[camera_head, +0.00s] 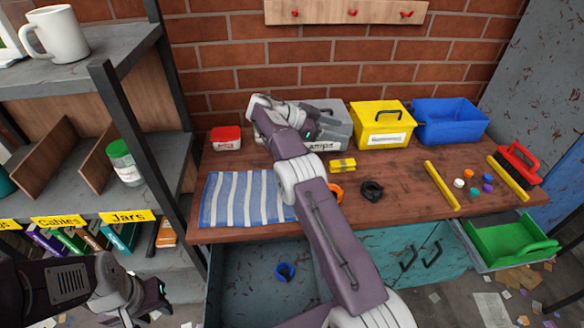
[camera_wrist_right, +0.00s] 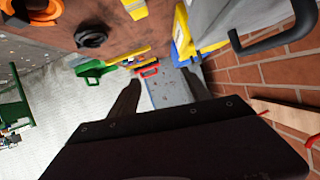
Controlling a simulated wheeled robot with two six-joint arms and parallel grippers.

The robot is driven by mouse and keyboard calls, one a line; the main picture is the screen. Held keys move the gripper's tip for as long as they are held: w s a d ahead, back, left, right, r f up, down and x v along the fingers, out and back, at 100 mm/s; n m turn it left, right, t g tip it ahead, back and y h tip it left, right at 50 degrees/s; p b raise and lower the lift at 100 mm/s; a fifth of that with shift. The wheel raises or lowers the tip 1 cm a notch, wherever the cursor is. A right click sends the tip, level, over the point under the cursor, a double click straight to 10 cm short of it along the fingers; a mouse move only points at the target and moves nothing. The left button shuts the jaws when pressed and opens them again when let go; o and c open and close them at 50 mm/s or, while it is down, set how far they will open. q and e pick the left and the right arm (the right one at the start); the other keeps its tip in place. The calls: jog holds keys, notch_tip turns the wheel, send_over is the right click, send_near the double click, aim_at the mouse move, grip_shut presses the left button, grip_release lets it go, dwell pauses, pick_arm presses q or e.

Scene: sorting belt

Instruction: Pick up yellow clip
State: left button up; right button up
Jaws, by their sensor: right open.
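The yellow clip (camera_head: 342,166) lies on the brown workbench, in front of the grey bin. It also shows, cut off by the top edge, in the right wrist view (camera_wrist_right: 134,8). My right gripper (camera_wrist_right: 160,92) is open and empty between its two dark fingers. In the head view my right arm reaches over the bench, and its wrist is by the grey bin, behind and left of the clip; the fingers are mostly hidden there. My left gripper (camera_head: 152,297) hangs low at the lower left, away from the bench, and its jaw state is unclear.
An orange clamp (camera_head: 336,191) and a black clamp (camera_head: 371,190) lie in front of the clip. The grey bin (camera_head: 337,128), yellow bin (camera_head: 382,127) and blue bin (camera_head: 450,121) stand behind. A striped cloth (camera_head: 240,199) lies left.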

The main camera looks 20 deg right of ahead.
jog(key=b, duration=0.1)
send_near(353, 161)
jog(key=shift+w+d+r+n, duration=0.15)
jog(key=shift+w+r, duration=0.15)
jog(key=shift+r, duration=0.3)
jog(key=shift+w+d+r+n, duration=0.2)
jog(key=shift+w+r, duration=0.1)
jog(key=shift+r, duration=0.25)
jog(key=f, duration=0.1)
jog(key=s+f, duration=0.1)
jog(key=f+b, duration=0.1)
jog(key=shift+s+d+f, duration=0.25)
jog(key=shift+d+f, duration=0.1)
jog(key=shift+d, duration=0.05)
jog(key=shift+s+d+r, duration=0.1)
jog(key=shift+s+r, duration=0.05)
jog(key=shift+r, duration=0.05)
jog(key=x, duration=0.3)
jog(key=shift+d+f, duration=0.1)
jog(key=shift+d, duration=0.15)
jog(key=x, duration=0.5)
jog(key=shift+d, duration=0.2)
pick_arm(q)
jog(key=f, duration=0.3)
jog(key=shift+s+a, duration=0.1)
jog(key=shift+s, duration=0.1)
pick_arm(e)
grip_shut()
